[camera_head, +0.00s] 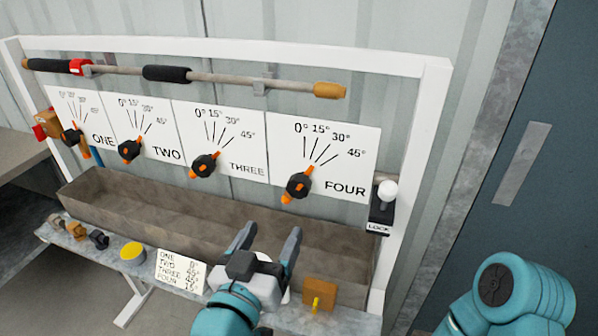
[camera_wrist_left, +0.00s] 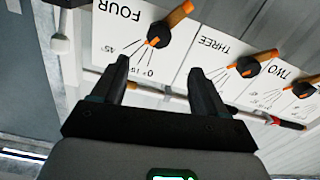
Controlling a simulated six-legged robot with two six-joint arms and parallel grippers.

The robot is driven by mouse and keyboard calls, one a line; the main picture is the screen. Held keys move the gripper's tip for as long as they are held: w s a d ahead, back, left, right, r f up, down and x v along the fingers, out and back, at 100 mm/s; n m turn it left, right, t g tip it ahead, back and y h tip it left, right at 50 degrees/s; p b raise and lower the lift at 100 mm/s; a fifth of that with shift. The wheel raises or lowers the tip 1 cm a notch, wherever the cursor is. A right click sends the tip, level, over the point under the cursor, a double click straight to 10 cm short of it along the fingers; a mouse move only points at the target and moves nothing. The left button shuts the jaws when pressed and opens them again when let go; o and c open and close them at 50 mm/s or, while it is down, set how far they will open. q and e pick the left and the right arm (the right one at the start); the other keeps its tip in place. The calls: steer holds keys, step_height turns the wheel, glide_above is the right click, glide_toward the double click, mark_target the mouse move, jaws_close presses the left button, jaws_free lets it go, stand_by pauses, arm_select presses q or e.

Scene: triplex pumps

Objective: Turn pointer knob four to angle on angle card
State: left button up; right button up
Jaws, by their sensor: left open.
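Pointer knob four (camera_head: 299,185) is a black knob with an orange bar on the white FOUR panel (camera_head: 352,168). Its narrow orange end points up and right toward the angle lines; the exact angle is hard to read. In the left wrist view knob four (camera_wrist_left: 160,34) shows upside down, beyond the fingertips. The angle card (camera_head: 180,272) lies on the ledge with handwritten lines; FOUR seems to read 15°. My left gripper (camera_head: 272,229) is open and empty, below and in front of knob four, apart from it. The left fingers (camera_wrist_left: 160,66) also frame the panel. My right gripper is out of view.
Knobs one (camera_head: 72,137), two (camera_head: 130,149) and three (camera_head: 204,165) sit to the left. A trough (camera_head: 170,208) runs below the panels. A white-topped LOCK lever (camera_head: 387,192) stands right of knob four. A horizontal bar (camera_head: 220,78) runs above.

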mark_target(297, 190)
arm_select(q)
steer(key=p+x, duration=0.6)
steer(key=x, duration=0.8)
steer(key=shift+w+d+f, duration=0.1)
steer(key=shift+w+d, duration=0.05)
steer(key=shift+w, duration=0.05)
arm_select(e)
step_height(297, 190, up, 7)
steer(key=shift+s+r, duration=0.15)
